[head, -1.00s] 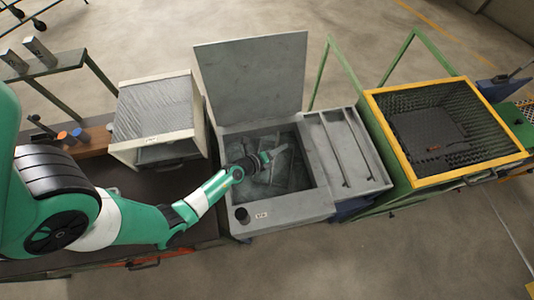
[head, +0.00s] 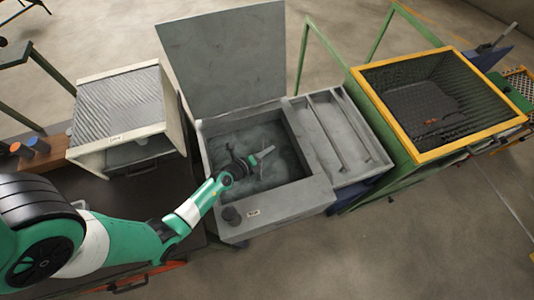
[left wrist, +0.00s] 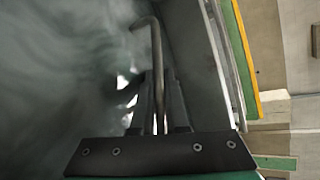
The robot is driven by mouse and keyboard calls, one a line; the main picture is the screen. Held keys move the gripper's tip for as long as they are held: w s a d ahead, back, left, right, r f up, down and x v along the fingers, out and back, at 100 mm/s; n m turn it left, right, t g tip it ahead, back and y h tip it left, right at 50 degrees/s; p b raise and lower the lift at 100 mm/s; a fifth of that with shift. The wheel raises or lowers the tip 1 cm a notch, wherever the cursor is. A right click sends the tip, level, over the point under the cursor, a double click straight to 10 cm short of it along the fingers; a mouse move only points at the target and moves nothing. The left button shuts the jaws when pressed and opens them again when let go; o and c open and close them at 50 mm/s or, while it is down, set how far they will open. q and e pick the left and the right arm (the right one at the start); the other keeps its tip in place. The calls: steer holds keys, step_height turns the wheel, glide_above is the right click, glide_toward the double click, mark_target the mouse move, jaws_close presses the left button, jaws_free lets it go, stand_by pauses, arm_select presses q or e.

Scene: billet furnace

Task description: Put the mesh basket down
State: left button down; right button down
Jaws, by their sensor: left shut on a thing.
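My left gripper (head: 248,163) reaches from the left into the open grey tank (head: 290,201). In the left wrist view its dark fingers (left wrist: 160,98) are closed around a thin bent metal rod (left wrist: 154,50), which appears to be the handle of the mesh basket. The basket body cannot be made out; cloudy grey-green fluid or haze fills the tank and hides what is below. A pale bar shows at the gripper's tip in the head view. My right gripper is not in view.
The tank's lid (head: 225,62) stands open behind. A draining tray with rails (head: 343,133) adjoins it on the right, then a yellow-rimmed mesh-lined bin (head: 468,150). A white box-like furnace (head: 119,110) stands left, near small orange and blue cylinders.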

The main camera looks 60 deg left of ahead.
arm_select(q)
steer(key=shift+w, duration=0.1)
steer(key=c, duration=0.9)
jaws_free()
steer(key=p+v, duration=0.3)
steer(key=v, duration=0.9)
steer(key=shift+r, duration=0.2)
